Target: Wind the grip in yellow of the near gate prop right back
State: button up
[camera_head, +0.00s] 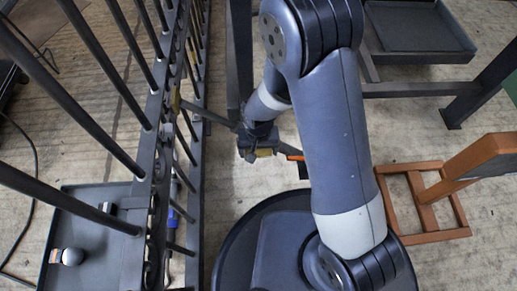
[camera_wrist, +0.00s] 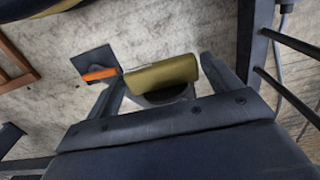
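The yellow grip (camera_wrist: 162,76), a dull olive-yellow bar, lies crosswise between the fingers of my gripper (camera_wrist: 165,82) in the wrist view. Its two ends meet the inner faces of the fingers, so my gripper looks shut on it. A dark rounded part shows just below it. In the head view the yellow grip (camera_head: 264,152) is partly hidden by my gripper (camera_head: 258,142). A dark thin bar (camera_head: 210,115) runs from the gate (camera_head: 160,120) toward it. A dark plate (camera_wrist: 97,64) with an orange strip (camera_wrist: 100,74) lies beyond the left finger.
Dark gate bars stand at the left in the head view. A grey tray (camera_head: 90,225) with small items lies behind them. An orange-brown wooden frame (camera_head: 425,200) stands at the right. A dark table or rack (camera_head: 415,45) is at the upper right.

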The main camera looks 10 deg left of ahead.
aim_at(266, 154)
jog(key=c, duration=0.6)
jog(key=shift+c, duration=0.2)
jog(key=shift+d+y, duration=0.2)
jog(key=shift+y, duration=0.4)
jog(key=shift+w+d+g+y, duration=0.15)
jog(key=shift+g+y, duration=0.1)
jog(key=shift+y, duration=0.4)
jog(key=shift+s+d+g+y, duration=0.15)
jog(key=shift+g+y, duration=0.1)
jog(key=shift+y, duration=0.4)
jog(key=y, duration=0.3)
jog(key=d+g+y, duration=0.1)
jog(key=shift+w+f+y, duration=0.2)
jog(key=shift+f+y, duration=0.1)
jog(key=shift+f, duration=0.1)
jog(key=y, duration=0.2)
jog(key=f+g+y, duration=0.1)
jog(key=y, duration=0.2)
jog(key=shift+d, duration=0.2)
jog(key=y, duration=0.2)
jog(key=f+g+y, duration=0.1)
jog(key=y, duration=0.1)
jog(key=shift+y, duration=0.3)
jog(key=shift+g, duration=0.3)
jog(key=o, duration=1)
